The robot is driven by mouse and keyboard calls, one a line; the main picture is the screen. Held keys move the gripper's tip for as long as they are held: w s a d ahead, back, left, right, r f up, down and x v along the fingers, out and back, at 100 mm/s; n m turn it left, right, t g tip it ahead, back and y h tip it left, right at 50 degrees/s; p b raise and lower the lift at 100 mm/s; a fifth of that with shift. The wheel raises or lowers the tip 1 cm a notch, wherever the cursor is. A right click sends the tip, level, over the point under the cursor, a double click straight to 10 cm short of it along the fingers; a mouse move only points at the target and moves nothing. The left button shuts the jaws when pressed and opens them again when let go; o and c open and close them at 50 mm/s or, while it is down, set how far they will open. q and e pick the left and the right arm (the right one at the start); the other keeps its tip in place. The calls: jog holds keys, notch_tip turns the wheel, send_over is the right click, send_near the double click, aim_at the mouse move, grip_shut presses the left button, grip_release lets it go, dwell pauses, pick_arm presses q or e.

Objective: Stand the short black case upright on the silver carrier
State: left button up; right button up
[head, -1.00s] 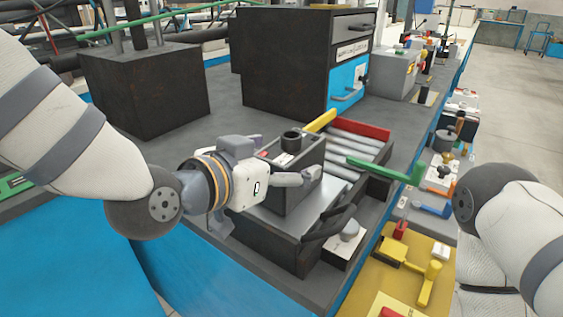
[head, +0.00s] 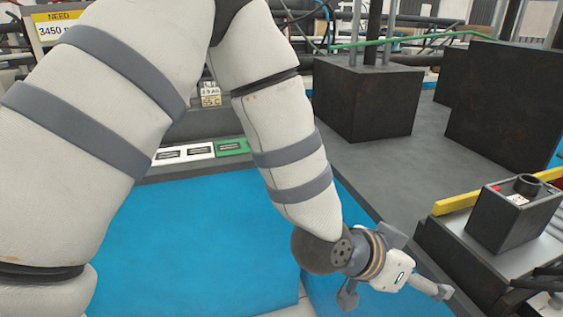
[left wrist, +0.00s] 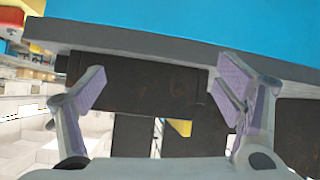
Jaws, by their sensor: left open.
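The short black case (head: 505,220) stands upright at the right of the head view, with a round dark stub, a red mark and a white label on top. It rests on the silver top of the carrier (head: 457,236), at the front of a dark base. My left gripper (head: 397,296) is open and empty, left of and nearer than the case, and apart from it. In the left wrist view my open fingers (left wrist: 165,95) are spread with dark block-like shapes behind them. My right gripper is out of view.
A yellow bar (head: 458,204) lies behind the case. A large dark block (head: 365,105) with posts stands further back on the grey bench (head: 405,175). The blue bench front (head: 210,235) lies left of my gripper. A yellow sign (head: 58,17) is at top left.

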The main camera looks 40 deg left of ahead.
pick_arm(q)
jog(key=s+a+f+n+g+y, duration=0.1)
jog(key=s+a+f, duration=0.15)
jog(key=f, duration=0.35)
jog(key=s+a+f+n+g+y, duration=0.1)
jog(key=s+a+f+g, duration=0.1)
jog(key=s+f, duration=0.25)
jog(key=s+a+f+n+g+y, duration=0.1)
jog(key=s+a+f, duration=0.3)
jog(key=s, duration=0.4)
jog(key=s+a+f+n+g+y, duration=0.1)
jog(key=s+a+f+g, duration=0.3)
jog(key=s, duration=0.5)
jog(key=s+a+f+n+g+y, duration=0.1)
jog(key=s+a+f+g+y, duration=0.1)
jog(key=s+a+f, duration=0.3)
jog(key=s, duration=0.4)
jog(key=shift+s+f+g, duration=0.25)
jog(key=shift+f+g, duration=0.05)
jog(key=shift+f, duration=0.1)
